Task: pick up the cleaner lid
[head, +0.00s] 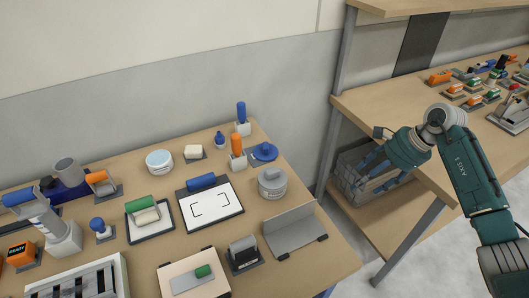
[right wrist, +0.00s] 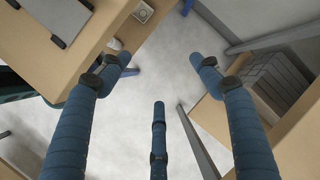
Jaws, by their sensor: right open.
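A blue round lid-like piece with a knob (head: 264,152) lies near the back right of the left table. I cannot tell for sure which of these bears the cleaner lid. My right gripper (head: 368,172) is off the table's right side, over the gap between the tables. It is open and empty, with its blue fingers spread in the right wrist view (right wrist: 172,80). My left gripper is not in view.
The left table (head: 330,262) also holds brushes, a white framed board (head: 212,208) and a bent grey plate (head: 290,232). A shelf unit (head: 375,105) with tools stands at right. A grey crate (head: 350,190) sits on its lower shelf, behind my right gripper.

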